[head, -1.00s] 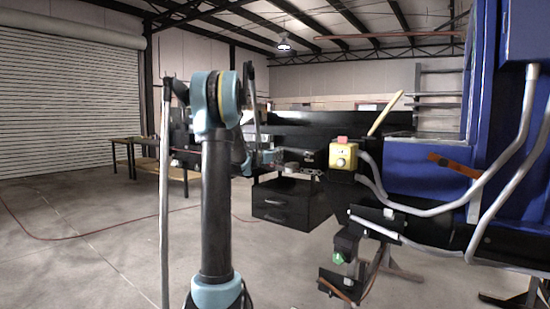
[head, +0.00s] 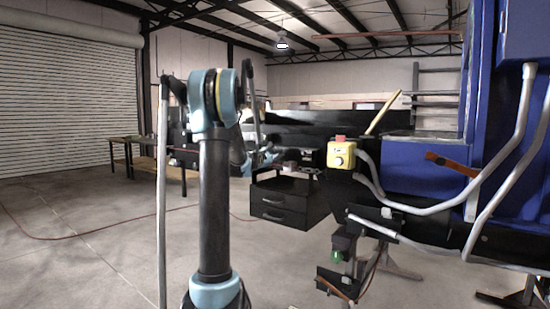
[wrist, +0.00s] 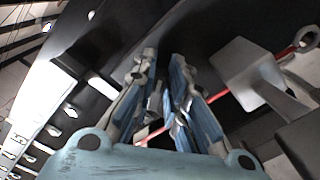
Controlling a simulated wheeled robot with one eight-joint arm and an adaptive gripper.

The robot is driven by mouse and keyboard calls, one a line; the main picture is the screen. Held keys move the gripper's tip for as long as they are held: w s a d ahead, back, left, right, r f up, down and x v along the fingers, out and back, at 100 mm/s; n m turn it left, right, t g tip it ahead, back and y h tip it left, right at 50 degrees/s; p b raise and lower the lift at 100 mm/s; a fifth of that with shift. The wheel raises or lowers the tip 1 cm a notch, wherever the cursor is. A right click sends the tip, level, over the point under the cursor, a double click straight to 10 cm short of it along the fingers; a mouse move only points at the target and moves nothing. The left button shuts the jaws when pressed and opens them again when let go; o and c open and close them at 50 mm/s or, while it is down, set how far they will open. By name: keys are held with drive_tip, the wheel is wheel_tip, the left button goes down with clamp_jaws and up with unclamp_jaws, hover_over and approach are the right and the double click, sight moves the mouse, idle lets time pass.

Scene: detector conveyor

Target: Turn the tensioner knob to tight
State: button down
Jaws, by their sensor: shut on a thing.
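In the wrist view my gripper (wrist: 164,66) has its two blue-padded fingers close together, pointing at the dark conveyor frame. A small grey part (wrist: 155,100), which I take to be the tensioner knob, sits between the fingers. The fingers hide most of it, so its shape and how far it is turned cannot be read. In the head view my own arm stands in front, and the gripper and the knob cannot be made out clearly.
A grey block-shaped fitting (wrist: 246,72) and a red rod or cord (wrist: 222,95) lie close to the right of the fingers. A yellow button box (head: 341,155) stands by the conveyor. The floor at left is open.

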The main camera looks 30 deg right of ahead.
drive_tip(key=m, duration=0.4)
drive_tip(key=f+m, duration=0.1)
drive_tip(key=m, duration=0.1)
drive_tip(key=shift+s+f+m, duration=0.1)
drive_tip(key=shift+s+m, duration=0.15)
drive_tip(key=shift+m, duration=0.05)
idle(0.5)
drive_tip(key=c, duration=1.6)
unclamp_jaws()
drive_tip(key=shift+f, duration=0.1)
drive_tip(key=v, duration=1.2)
drive_tip(key=shift+w, duration=0.1)
